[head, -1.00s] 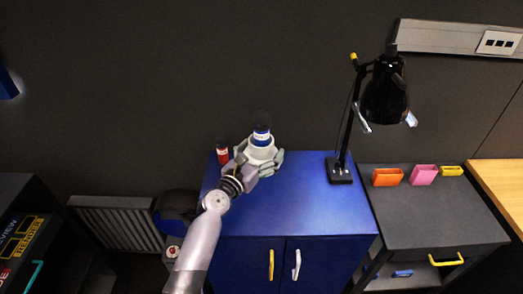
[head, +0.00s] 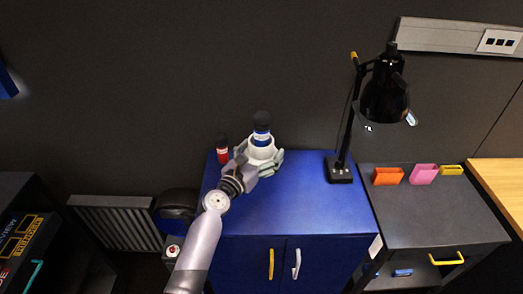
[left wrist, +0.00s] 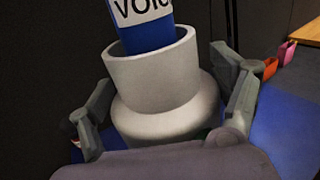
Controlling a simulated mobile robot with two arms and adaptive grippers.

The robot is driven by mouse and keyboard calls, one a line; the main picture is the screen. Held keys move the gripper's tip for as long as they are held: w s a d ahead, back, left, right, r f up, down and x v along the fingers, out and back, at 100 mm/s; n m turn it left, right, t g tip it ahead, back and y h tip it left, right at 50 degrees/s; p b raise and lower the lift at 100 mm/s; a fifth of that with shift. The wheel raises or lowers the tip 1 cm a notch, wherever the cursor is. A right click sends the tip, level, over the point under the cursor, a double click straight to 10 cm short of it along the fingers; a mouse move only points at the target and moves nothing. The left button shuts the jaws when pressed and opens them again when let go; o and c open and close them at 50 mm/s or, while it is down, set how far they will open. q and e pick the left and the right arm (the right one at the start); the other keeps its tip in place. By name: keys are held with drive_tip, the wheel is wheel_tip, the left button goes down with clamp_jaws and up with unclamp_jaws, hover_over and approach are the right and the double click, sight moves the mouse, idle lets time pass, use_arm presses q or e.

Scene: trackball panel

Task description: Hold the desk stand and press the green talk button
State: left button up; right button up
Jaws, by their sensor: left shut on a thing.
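The desk stand (head: 260,152) is a pale grey, cup-like holder with a wide rounded base on the blue cabinet top. It stands upright in the head view and shows large in the left wrist view (left wrist: 150,88). A blue handset with a black top (head: 262,122) and a white label sits in it. In the left wrist view the label reads "VOIC", cut off by the frame. My left gripper (head: 260,158) is shut on the stand, one finger on each side. I cannot make out the green talk button. My right gripper is not in view.
A black desk lamp (head: 340,172) stands at the cabinet's right. The blue cabinet top (head: 310,205) between is clear. Orange, pink and yellow holders (head: 388,176) sit on the dark cabinet at right.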

use_arm(q)
drive_tip(key=shift+f+b, duration=7.6)
drive_tip(key=shift+f, duration=0.9)
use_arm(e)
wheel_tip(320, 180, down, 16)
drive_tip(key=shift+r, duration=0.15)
use_arm(q)
drive_tip(key=shift+f, duration=0.4)
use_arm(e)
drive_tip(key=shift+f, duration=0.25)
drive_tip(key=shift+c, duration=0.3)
